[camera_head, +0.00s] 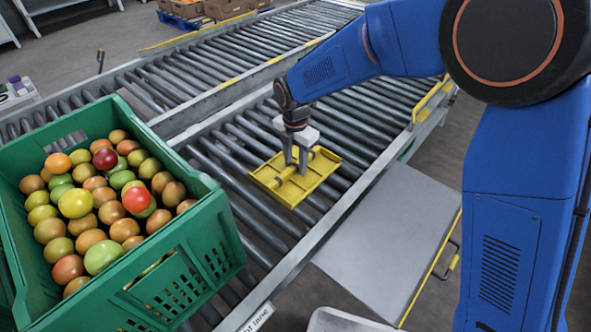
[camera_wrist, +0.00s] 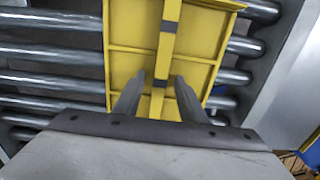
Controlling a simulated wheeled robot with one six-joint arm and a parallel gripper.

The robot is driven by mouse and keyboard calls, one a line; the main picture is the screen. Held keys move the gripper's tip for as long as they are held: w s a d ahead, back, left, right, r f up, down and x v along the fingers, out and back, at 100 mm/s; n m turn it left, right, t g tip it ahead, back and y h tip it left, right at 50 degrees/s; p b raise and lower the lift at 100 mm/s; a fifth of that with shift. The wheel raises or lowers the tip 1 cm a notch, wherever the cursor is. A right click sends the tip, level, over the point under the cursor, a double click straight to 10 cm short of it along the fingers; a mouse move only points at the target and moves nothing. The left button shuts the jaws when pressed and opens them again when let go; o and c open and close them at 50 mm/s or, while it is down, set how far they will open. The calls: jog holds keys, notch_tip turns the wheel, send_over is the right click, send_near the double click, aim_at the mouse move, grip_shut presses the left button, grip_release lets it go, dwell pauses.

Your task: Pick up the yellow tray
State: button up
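The yellow tray (camera_head: 318,174) lies flat on the conveyor rollers, with a raised bar along its middle. In the wrist view, the tray (camera_wrist: 125,35) fills the upper middle, and its raised yellow bar (camera_wrist: 169,22) has dark bands. My gripper (camera_head: 297,165) points down over the tray. In the wrist view, the fingers of my gripper (camera_wrist: 160,82) are apart, one on each side of the bar, with a narrow gap visible on both sides. I cannot tell how far down the fingertips reach beside the bar.
A second roller lane (camera_head: 215,65) runs behind. A flat grey panel (camera_head: 385,235) lies right of the lane rail. Bare rollers (camera_head: 360,125) extend beyond the tray.

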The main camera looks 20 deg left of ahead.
jog(key=shift+f, duration=0.2)
grip_shut()
dwell(0.3)
